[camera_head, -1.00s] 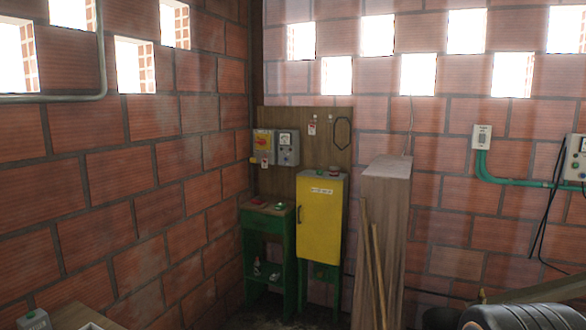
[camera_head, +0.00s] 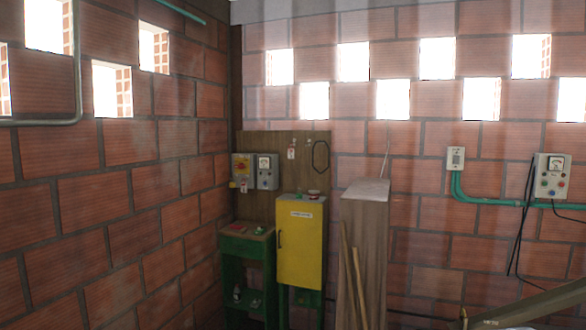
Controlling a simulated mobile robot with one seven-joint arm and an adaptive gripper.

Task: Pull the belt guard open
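A yellow cabinet-like guard (camera_head: 302,248) with a dark vertical handle (camera_head: 281,239) on its left edge stands on a green frame near the room's corner. It appears to be the belt guard, and its front looks shut. A small white label (camera_head: 302,214) is on its upper front; I cannot read it. My gripper is not in view.
A green stand (camera_head: 247,246) is left of the guard, below wall switch boxes (camera_head: 255,170). A tall wooden box (camera_head: 364,215) with leaning sticks (camera_head: 352,275) is close on the right. A control box (camera_head: 552,176) hangs farther right. A beam (camera_head: 535,306) crosses the lower right.

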